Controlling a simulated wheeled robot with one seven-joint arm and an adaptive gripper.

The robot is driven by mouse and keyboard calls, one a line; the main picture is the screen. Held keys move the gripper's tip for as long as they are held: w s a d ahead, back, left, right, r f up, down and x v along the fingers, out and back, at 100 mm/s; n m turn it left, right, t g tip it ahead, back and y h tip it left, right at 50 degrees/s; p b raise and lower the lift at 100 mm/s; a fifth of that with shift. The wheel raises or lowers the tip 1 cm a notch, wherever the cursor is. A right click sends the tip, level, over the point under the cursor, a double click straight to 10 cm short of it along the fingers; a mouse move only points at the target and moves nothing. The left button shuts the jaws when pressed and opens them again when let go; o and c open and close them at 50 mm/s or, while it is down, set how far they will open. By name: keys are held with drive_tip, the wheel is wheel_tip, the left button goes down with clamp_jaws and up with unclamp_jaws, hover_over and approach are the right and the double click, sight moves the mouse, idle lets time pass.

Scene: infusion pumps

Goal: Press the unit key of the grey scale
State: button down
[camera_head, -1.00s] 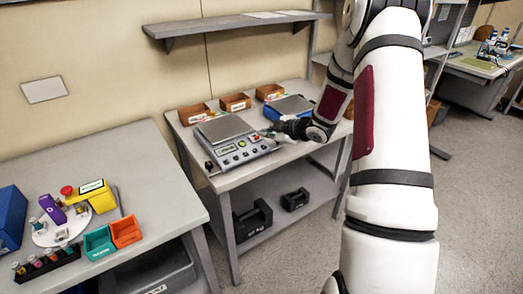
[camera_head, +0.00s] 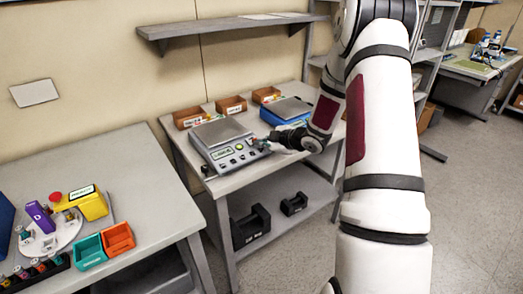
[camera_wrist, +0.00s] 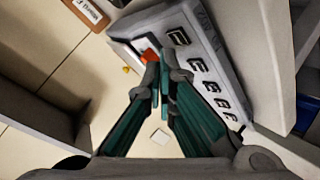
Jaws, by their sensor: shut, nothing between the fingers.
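The grey scale (camera_head: 222,133) stands on the middle table with a flat metal pan and a sloped front panel of keys and a lit display. My gripper (camera_head: 262,146) is at the right end of that panel. In the wrist view its teal fingers (camera_wrist: 160,68) are together and empty, their tips over one end of the panel beside a red-orange patch (camera_wrist: 152,46). A row of dark square keys (camera_wrist: 197,65) runs away to the right of the tips. Key labels are too small to read, so I cannot tell which is the unit key. Contact is unclear.
A blue scale (camera_head: 287,109) stands behind and right of my gripper. Several brown bins (camera_head: 188,117) line the table's back. A grey shelf (camera_head: 225,27) hangs above. Dark holders (camera_head: 250,226) sit on the lower shelf. The left table holds coloured containers (camera_head: 118,237).

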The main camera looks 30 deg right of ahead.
drive_tip(key=shift+f, duration=0.15)
idle(0.7)
drive_tip(key=shift+w+f, duration=0.1)
drive_tip(key=shift+f, duration=0.15)
drive_tip(key=shift+w+f+b, duration=0.1)
drive_tip(key=shift+f+b, duration=0.2)
drive_tip(key=shift+f, duration=0.05)
idle(0.6)
drive_tip(key=shift+r, duration=0.1)
drive_tip(key=shift+s+r+p, duration=0.25)
drive_tip(key=shift+r+p, duration=0.4)
drive_tip(key=r+p, duration=0.2)
drive_tip(key=s+r+p, duration=0.1)
drive_tip(key=r, duration=0.1)
drive_tip(key=shift+s+r+p, duration=0.15)
drive_tip(key=shift+r+p, duration=0.25)
idle(0.4)
